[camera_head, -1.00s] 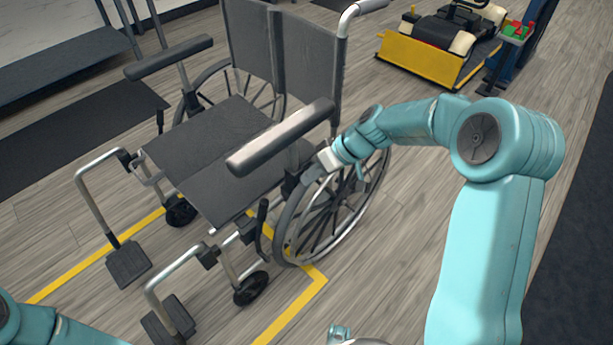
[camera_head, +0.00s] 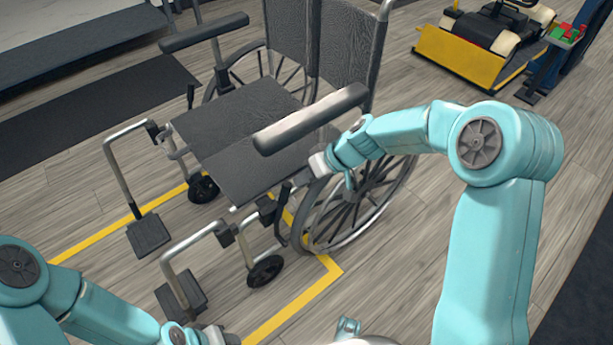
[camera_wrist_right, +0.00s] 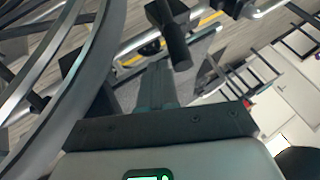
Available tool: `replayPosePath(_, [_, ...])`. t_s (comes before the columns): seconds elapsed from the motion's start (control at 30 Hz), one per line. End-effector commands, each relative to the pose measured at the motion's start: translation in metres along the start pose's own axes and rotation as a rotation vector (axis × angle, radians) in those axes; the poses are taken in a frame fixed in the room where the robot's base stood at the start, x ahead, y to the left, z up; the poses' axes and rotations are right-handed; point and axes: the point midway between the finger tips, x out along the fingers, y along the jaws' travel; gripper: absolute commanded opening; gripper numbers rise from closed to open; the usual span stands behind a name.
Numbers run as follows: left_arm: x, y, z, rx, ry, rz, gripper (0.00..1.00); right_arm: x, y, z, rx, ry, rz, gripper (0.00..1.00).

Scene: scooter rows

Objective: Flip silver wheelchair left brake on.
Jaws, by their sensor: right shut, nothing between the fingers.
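The silver wheelchair (camera_head: 238,120) has a dark seat, faces the lower left and stands upright. Its left side is on the picture's right. The left brake lever (camera_wrist_right: 174,42), a dark handle, stands just ahead of my right fingertips in the wrist view. In the head view it is small and partly hidden near the front of the left wheel (camera_head: 352,208). My right gripper (camera_head: 291,187) is shut and empty, below the left armrest (camera_head: 310,118). Whether it touches the lever is unclear. My left gripper (camera_head: 215,337) is cut off at the bottom edge; its jaws cannot be made out.
Footrests (camera_head: 180,292) jut out at the front. Yellow floor tape (camera_head: 305,305) frames the chair. A yellow-fronted machine (camera_head: 463,57) stands at the back right. The floor right of the chair is clear apart from my arm.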

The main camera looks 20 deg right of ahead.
Motion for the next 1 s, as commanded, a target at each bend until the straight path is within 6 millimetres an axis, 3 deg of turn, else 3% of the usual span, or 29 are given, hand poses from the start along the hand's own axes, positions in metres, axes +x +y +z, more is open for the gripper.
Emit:
replayPosePath(0.37, [-0.009,0.004,0.002,0.005,-0.004,0.0,0.43,-0.002,-0.018,-0.002,-0.049,-0.005,0.078,0.0])
replayPosePath(1.0, [-0.007,0.004,0.002,0.004,-0.004,0.0,0.43,0.018,-0.088,0.004,-0.068,-0.007,0.117,0.0])
